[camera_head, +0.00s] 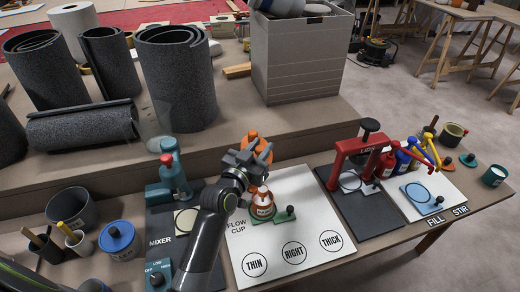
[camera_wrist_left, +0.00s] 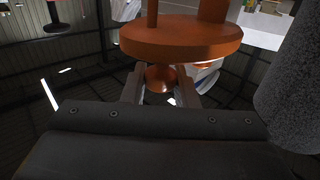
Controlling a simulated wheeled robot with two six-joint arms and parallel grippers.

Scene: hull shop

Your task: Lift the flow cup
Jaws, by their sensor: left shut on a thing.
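My left gripper (camera_head: 258,158) is over the flow-cup mat (camera_head: 248,258), shut on an orange part that I take to be the flow cup (camera_head: 250,138). In the left wrist view an orange disc (camera_wrist_left: 180,38) with upright posts fills the top, and a round orange knob (camera_wrist_left: 160,78) sits between the fingers (camera_wrist_left: 160,88). Below the gripper, an orange body with a white label (camera_head: 263,207) stands at a green base (camera_head: 285,216) on the mat. I cannot tell whether it is joined to the held part. My right gripper is not in view.
A mixer (camera_head: 172,172) stands to the left and a red lid press (camera_head: 360,150) to the right. Grey rolls (camera_head: 178,75) and a grey bin (camera_head: 300,60) stand on the raised shelf behind. The mat's front, with the THIN, RIGHT and THICK circles, is clear.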

